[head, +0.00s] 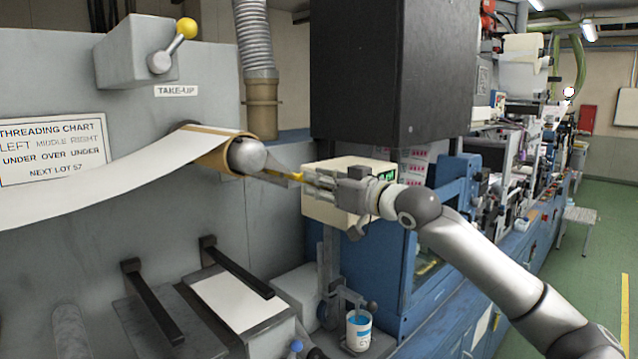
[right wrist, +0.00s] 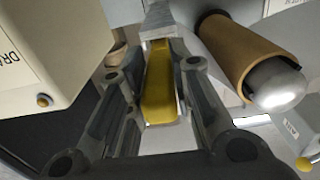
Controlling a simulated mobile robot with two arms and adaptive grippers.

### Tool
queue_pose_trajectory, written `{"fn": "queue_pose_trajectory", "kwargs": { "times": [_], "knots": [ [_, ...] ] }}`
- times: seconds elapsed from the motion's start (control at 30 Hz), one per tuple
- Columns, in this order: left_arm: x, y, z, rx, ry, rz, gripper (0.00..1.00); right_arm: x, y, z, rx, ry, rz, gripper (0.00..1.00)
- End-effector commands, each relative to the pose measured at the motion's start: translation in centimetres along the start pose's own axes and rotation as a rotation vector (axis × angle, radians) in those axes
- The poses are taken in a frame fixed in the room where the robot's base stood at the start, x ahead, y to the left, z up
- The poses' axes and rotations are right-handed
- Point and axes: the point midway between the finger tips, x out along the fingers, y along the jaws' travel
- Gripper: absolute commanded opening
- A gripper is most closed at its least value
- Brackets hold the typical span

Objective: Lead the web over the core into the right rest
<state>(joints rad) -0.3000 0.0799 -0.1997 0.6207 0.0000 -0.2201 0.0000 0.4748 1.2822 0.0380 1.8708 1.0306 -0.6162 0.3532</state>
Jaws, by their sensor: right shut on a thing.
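The white web (head: 110,180) hangs in from the left and rises to the brown core (head: 218,158), which sits on a spindle with a rounded metal end (head: 248,156). The core also shows at upper right in the right wrist view (right wrist: 240,50). My right gripper (head: 305,178) is to the right of the spindle end, shut on a yellow bar (right wrist: 160,90). The bar's far end meets a grey piece (right wrist: 157,20); how it joins the web is hidden. Two dark arms (head: 152,300) (head: 238,267) stick out below the core; I cannot tell which is the right rest. My left gripper is out of view.
A cream box (head: 335,205) stands close behind my right gripper and at left in the wrist view (right wrist: 50,50). A large dark cabinet (head: 385,70) hangs above. A threading chart (head: 52,150) and a yellow-knobbed lever (head: 186,28) are on the grey panel. A cup (head: 358,330) stands below.

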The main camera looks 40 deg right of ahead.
Motion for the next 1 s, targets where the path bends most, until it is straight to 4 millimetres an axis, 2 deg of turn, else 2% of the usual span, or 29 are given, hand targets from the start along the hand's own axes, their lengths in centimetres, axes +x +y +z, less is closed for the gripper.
{"fn": "queue_pose_trajectory", "kwargs": {
  "times": [0.17,0.2,0.37,0.77,1.0],
  "knots": [
    [0.0,0.0,0.0,0.0,0.0,-0.001,0.0,0.0,0.0,-0.1,-0.001,0.002,0.0,0.0],
    [0.0,0.0,0.0,-0.001,0.0,-0.001,0.0,0.0,0.0,-0.1,-0.001,0.002,0.0,0.25],
    [0.0,-0.1,0.0,-0.001,-0.001,-0.001,0.0,0.0,0.0,-0.1,-0.001,0.001,0.0,0.45],
    [0.0,-0.3,0.2,0.001,-0.003,-0.003,0.0,-0.1,0.0,0.1,0.0,-0.001,0.0,0.46],
    [0.0,-0.1,0.1,0.0,-0.001,-0.001,0.0,-1.0,0.1,0.2,0.003,-0.003,0.001,0.46]
  ]
}}
